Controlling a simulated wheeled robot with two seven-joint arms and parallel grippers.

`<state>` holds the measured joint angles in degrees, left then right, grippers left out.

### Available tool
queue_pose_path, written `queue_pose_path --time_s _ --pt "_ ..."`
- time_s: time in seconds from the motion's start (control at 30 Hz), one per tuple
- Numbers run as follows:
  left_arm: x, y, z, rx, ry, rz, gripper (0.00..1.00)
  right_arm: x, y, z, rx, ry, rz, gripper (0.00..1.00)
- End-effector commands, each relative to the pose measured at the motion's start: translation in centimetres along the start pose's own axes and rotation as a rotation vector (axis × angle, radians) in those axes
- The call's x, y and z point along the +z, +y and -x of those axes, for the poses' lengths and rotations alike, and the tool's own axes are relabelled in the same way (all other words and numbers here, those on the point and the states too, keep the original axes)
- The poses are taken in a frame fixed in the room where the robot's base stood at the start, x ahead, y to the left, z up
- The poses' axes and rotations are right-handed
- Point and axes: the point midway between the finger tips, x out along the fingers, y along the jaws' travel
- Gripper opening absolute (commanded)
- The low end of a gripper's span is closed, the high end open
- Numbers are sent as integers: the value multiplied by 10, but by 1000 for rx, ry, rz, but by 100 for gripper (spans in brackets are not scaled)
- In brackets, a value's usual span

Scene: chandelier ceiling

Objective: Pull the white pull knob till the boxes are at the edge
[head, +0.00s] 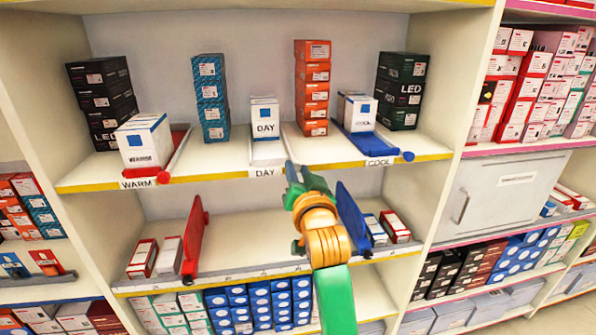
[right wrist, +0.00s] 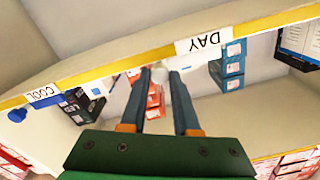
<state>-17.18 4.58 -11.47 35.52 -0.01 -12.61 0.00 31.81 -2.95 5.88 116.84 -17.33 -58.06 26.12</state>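The white DAY box (head: 265,117) stands upright on a white tray (head: 268,152) on the upper shelf, set back from the shelf's front edge. My right gripper (head: 293,172) is just in front of that shelf edge, right of the DAY label. In the right wrist view a white knob (right wrist: 159,73) shows between the fingertips of my right gripper (right wrist: 160,82). The fingers are apart, one on each side of it; firm contact does not show. In the head view the gripper hides the knob. My left gripper is not in view.
A red tray with a WARM box (head: 145,142) stands at left, and a blue tray with a COOL box (head: 358,112) at right. Stacked boxes (head: 312,88) stand between them. Red (head: 195,240) and blue (head: 353,220) dividers rise from the lower shelf, near my arm.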

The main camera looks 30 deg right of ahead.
Motion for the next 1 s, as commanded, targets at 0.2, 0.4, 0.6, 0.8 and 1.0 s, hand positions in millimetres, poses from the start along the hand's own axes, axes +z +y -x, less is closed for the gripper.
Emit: queue_pose_path --time_s 0.2,0.4,0.6,0.8,1.0 --pt "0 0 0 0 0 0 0 0 0 0 1 0 0 0" --pt "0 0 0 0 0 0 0 0 0 0 1 -1 1 0" --pt "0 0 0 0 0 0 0 0 0 0 1 -1 1 0" --pt "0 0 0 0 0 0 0 0 0 0 1 -1 1 0" --pt "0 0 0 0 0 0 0 0 0 0 1 -1 1 0"
